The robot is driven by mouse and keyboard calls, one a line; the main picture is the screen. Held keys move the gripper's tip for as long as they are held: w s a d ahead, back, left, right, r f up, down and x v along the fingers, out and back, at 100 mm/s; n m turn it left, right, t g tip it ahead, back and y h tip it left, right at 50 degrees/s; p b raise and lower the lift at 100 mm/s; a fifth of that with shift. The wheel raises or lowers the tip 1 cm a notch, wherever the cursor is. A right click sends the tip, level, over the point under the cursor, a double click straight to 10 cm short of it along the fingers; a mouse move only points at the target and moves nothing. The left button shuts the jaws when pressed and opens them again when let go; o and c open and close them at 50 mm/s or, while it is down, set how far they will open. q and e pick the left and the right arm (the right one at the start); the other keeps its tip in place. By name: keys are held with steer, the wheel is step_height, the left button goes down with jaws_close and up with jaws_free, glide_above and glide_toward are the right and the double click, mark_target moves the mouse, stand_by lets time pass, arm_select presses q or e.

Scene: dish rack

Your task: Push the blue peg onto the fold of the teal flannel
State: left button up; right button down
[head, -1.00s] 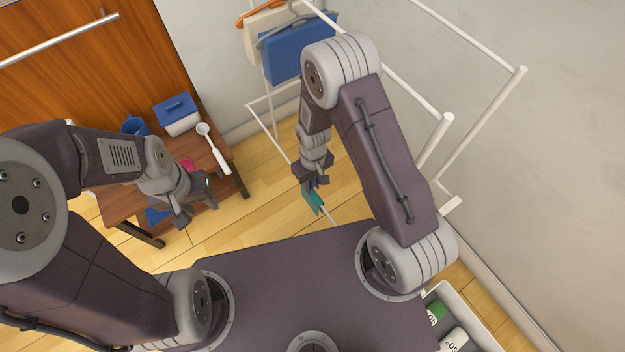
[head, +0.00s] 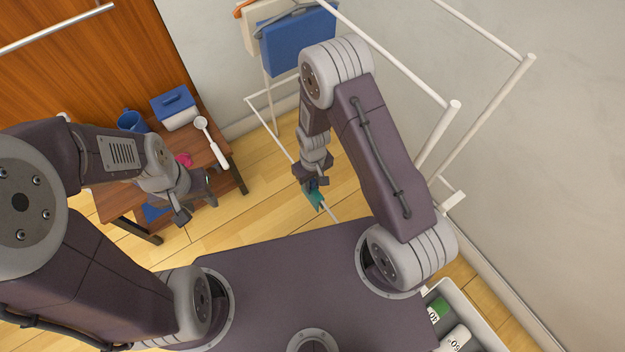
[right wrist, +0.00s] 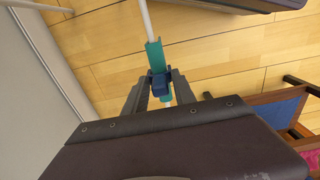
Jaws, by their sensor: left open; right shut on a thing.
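The teal flannel (head: 315,198) hangs folded over a white rail of the rack, low in the middle of the head view. It also shows in the right wrist view (right wrist: 154,55), draped along the rail. The blue peg (right wrist: 159,84) is between the fingertips of my right gripper (right wrist: 160,90), at the flannel. In the head view my right gripper (head: 313,182) is just above the flannel and hides most of the peg. I cannot tell how far the peg sits over the fold. My left gripper (head: 197,202) is open and empty beside the wooden bench, apart from the flannel.
The white rack frame (head: 485,115) stands around my right arm, near the wall. A wooden bench (head: 205,165) on the left holds a blue-lidded box (head: 178,108), a white brush (head: 212,142) and a blue mug (head: 132,122). A blue cloth (head: 300,42) hangs at the back. A grey crate (head: 478,318) holds bottles.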

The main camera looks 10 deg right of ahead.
steer(key=shift+f, duration=0.45)
stand_by(0.4)
steer(key=c, duration=0.9)
jaws_free()
steer(key=shift+c, duration=0.2)
